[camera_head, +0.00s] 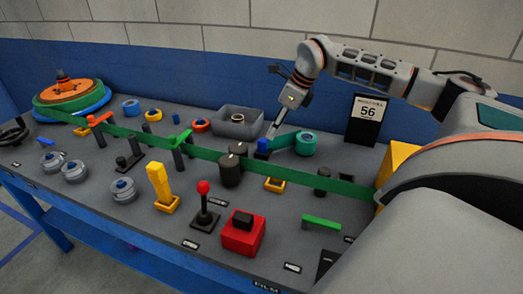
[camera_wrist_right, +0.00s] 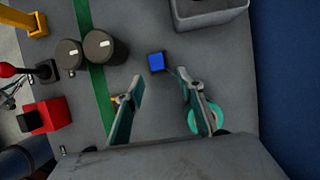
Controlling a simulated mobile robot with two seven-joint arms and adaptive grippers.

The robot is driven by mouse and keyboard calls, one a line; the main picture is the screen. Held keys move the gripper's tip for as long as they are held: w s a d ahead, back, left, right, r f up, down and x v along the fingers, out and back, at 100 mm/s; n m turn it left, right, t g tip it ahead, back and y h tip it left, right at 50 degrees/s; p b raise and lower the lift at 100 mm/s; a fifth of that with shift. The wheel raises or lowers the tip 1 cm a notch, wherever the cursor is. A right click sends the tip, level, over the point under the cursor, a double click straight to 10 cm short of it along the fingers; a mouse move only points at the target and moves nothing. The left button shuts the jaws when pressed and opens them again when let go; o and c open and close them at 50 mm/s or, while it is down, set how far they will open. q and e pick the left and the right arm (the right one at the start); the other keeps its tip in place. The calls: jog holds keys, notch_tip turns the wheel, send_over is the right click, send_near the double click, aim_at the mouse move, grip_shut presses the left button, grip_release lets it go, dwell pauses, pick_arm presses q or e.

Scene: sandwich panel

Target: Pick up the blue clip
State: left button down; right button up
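The blue clip (camera_head: 263,145) stands on the grey table, just right of the dark rollers. In the right wrist view the blue clip (camera_wrist_right: 156,62) shows as a small blue block, slightly beyond the fingertips and between their lines. My right gripper (camera_head: 273,131) reaches down from the back right, close to the clip. In the wrist view the right gripper (camera_wrist_right: 160,77) has its two fingers apart, with nothing between them. The clip's lower part is hard to make out. My left gripper is not in view.
A teal tape roll (camera_head: 306,143) lies right of the clip. Two dark rollers (camera_head: 231,170) and a long green strip (camera_head: 330,186) are in front of it. A grey bin (camera_head: 238,112) is behind left. A sign marked 56 (camera_head: 367,118) stands at the back.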

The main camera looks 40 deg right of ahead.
aim_at(264, 140)
jog(key=shift+x, duration=1.45)
jog(key=x, duration=0.5)
jog(key=shift+w+a+r+b, duration=0.2)
jog(key=shift+w+a+b, duration=0.1)
jog(key=shift+w+a, duration=0.1)
jog(key=shift+c, duration=0.5)
grip_shut()
